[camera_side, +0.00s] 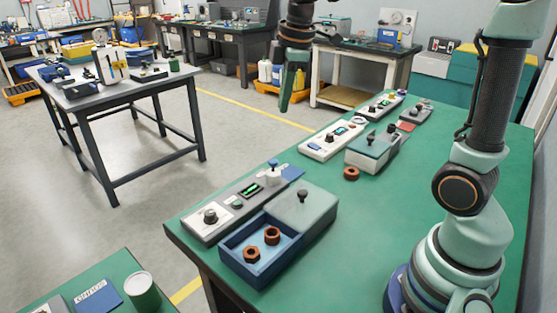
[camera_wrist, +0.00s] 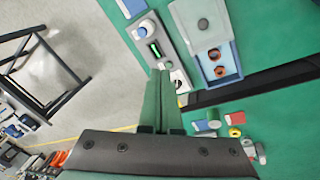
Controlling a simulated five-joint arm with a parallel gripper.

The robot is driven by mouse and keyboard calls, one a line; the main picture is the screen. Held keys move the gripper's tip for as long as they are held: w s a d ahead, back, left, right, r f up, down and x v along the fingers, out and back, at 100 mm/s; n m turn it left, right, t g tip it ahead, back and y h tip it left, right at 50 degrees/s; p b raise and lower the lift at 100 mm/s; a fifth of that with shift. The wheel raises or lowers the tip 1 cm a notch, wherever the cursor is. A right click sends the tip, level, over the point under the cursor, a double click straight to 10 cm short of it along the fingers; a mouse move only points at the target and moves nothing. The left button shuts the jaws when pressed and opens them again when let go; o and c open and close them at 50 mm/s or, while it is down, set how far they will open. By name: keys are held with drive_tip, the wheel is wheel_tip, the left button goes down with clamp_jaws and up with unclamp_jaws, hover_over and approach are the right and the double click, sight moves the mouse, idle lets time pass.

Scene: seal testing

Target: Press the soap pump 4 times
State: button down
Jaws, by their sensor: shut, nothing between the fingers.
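In the wrist view a round white and blue piece (camera_wrist: 147,27) shows at the same end of the panel. My gripper (camera_side: 285,108) is shut and empty, pointing down, well above and apart from the panel. In the wrist view the green fingers (camera_wrist: 161,74) lie together, just below the panel in the picture.
A blue box (camera_side: 256,283) with two rust-coloured rings and a grey-green lid (camera_side: 305,207) with a dark knob sits beside the panel. Further back are a white panel (camera_side: 330,140) and another lidded box (camera_side: 371,149). Green bench surface is free on the right.

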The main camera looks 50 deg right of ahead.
sight(273, 162)
drive_tip(key=w+d+f+n+g, duration=0.2)
drive_tip(key=w+d+f+n, duration=0.1)
drive_tip(key=w+n, duration=0.4)
drive_tip(key=shift+d+f, duration=0.4)
drive_tip(key=shift+f, duration=0.2)
drive_tip(key=f, duration=1.4)
drive_tip(key=shift+w+d, duration=0.25)
drive_tip(key=shift+d, duration=0.1)
drive_tip(key=shift+f, duration=1.1)
wheel_tip(273, 162, up, 14)
drive_tip(key=shift+s+a+r, duration=0.15)
drive_tip(key=shift+a+r, duration=0.1)
drive_tip(key=shift+a, duration=0.1)
